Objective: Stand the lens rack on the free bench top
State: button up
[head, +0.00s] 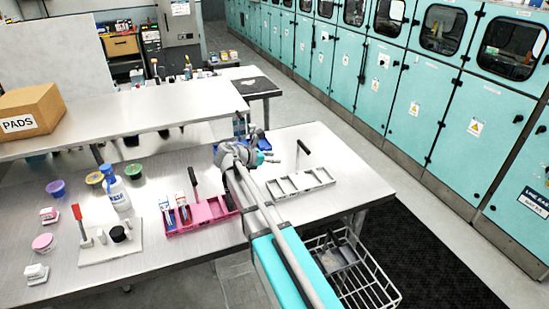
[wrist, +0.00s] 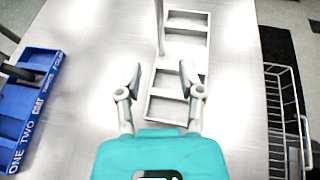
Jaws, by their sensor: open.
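A grey open-framed rack (head: 318,180) with several empty compartments and a dark-topped upright handle (head: 303,147) lies on the steel bench top (head: 350,206); I cannot tell from any label whether it is the lens rack. It also shows in the wrist view (wrist: 176,62), ahead of my gripper (wrist: 160,80). My gripper is open and empty, its fingers apart on either side of the rack's near end in that picture; I see no contact. In the head view my gripper (head: 270,157) is left of the grey rack. A pink rack (head: 207,213) stands left of it.
A blue rack with number words (wrist: 33,105) is left of my gripper. Bottles, tubs and a white board (head: 100,250) crowd the bench's left. A wire basket (head: 372,290) hangs low at the front. Bare bench lies right of the grey rack. A raised shelf (head: 150,108) runs behind.

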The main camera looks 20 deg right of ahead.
jog(key=m+g+y, duration=0.2)
jog(key=m+y, duration=0.4)
jog(key=m, duration=0.4)
send_near(276, 198)
jog(key=s+d+f, duration=0.1)
jog(key=s+d, duration=0.1)
jog(key=s+d+f, duration=0.2)
jog(key=s+a+m+y, duration=0.1)
jog(key=s+a+f+m+y, duration=0.1)
jog(key=s+m, duration=0.1)
jog(key=s+a+f+m+y, duration=0.1)
jog(key=s, duration=0.1)
jog(key=shift+s+a+f+m, duration=0.1)
jog(key=shift+s+f+m, duration=0.15)
jog(key=shift+m, duration=0.15)
jog(key=s+a+f+m+g+y, duration=0.1)
jog(key=s+a+m+y, duration=0.3)
jog(key=s+a+m, duration=0.1)
jog(key=shift+s+m, duration=0.5)
jog(key=shift+s, duration=0.05)
jog(key=shift+s, duration=0.1)
